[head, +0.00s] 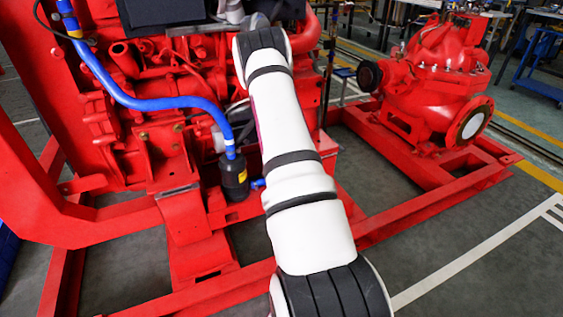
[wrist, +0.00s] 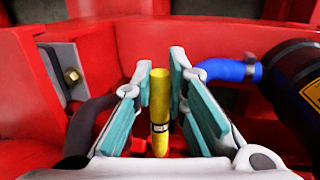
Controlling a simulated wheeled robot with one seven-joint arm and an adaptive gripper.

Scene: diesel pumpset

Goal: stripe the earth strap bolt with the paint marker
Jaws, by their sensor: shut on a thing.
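My gripper (wrist: 160,82) has teal-lined fingers and is shut on a yellow paint marker (wrist: 160,98) in the wrist view. The marker stands lengthwise in the picture, with a dark label band near its lower end. A brass-coloured bolt head (wrist: 72,75) sits on a grey plate (wrist: 62,72) on a red member at the left of the wrist view. It is apart from the gripper and marker. I cannot tell whether it is the earth strap bolt; no strap shows clearly. In the head view my white arm hides the gripper and marker.
A black canister (wrist: 295,80) with a blue hose (wrist: 228,70) stands close to the right of the gripper; it also shows in the head view (head: 234,178). A dark hose (wrist: 88,128) lies at left. The red engine (head: 100,125) and pump (head: 430,85) share a red frame.

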